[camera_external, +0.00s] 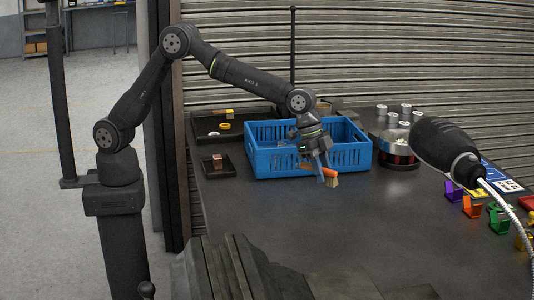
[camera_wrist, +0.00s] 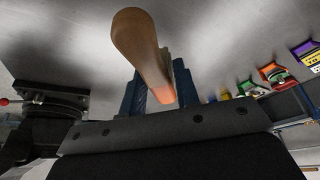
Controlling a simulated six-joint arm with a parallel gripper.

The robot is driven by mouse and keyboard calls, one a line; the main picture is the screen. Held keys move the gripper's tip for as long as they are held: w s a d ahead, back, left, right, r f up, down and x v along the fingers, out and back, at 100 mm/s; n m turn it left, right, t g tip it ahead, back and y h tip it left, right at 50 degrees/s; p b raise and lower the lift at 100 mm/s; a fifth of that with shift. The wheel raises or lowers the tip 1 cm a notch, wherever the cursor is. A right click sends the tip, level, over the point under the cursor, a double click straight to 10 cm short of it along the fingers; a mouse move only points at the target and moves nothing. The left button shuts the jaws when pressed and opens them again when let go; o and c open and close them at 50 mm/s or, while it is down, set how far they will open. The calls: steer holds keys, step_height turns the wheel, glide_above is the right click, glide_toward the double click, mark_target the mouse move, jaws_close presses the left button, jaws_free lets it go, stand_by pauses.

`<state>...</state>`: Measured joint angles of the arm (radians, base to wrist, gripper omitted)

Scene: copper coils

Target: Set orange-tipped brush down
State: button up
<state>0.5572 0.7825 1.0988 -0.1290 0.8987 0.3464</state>
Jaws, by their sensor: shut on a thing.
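The orange-tipped brush (camera_external: 334,181) has a tan wooden part and an orange part. My gripper (camera_external: 325,178) is shut on it, in front of the blue crate's right part. In the wrist view the brush (camera_wrist: 141,45) stands out between the two blue fingers of my gripper (camera_wrist: 160,88), with its tan end toward the camera's top and its orange part between the fingers. The brush appears to be held above the dark table (camera_external: 290,215). The exact gap to the table is hard to tell.
A blue crate (camera_external: 284,160) stands behind my gripper. Dark trays (camera_external: 203,133) lie left of it. Coloured holders (camera_external: 472,207) line the right side. A dark tool (camera_external: 440,150) hangs at right. The table's middle is clear.

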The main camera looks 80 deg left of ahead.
steer(key=s+d+m+g+h, duration=0.1)
steer(key=s+d+m, duration=0.1)
steer(key=s+d, duration=0.95)
steer(key=s+d+m, duration=0.2)
steer(key=s+d, duration=0.7)
steer(key=s, duration=0.6)
glide_above(291, 276)
steer(key=a, duration=0.1)
steer(key=f, duration=1.2)
steer(key=shift+s+a, duration=0.1)
steer(key=shift+s, duration=0.25)
steer(key=shift+w+f, duration=0.1)
steer(key=shift+f, duration=1.9)
steer(key=shift+f, duration=0.2)
steer(key=o, duration=1)
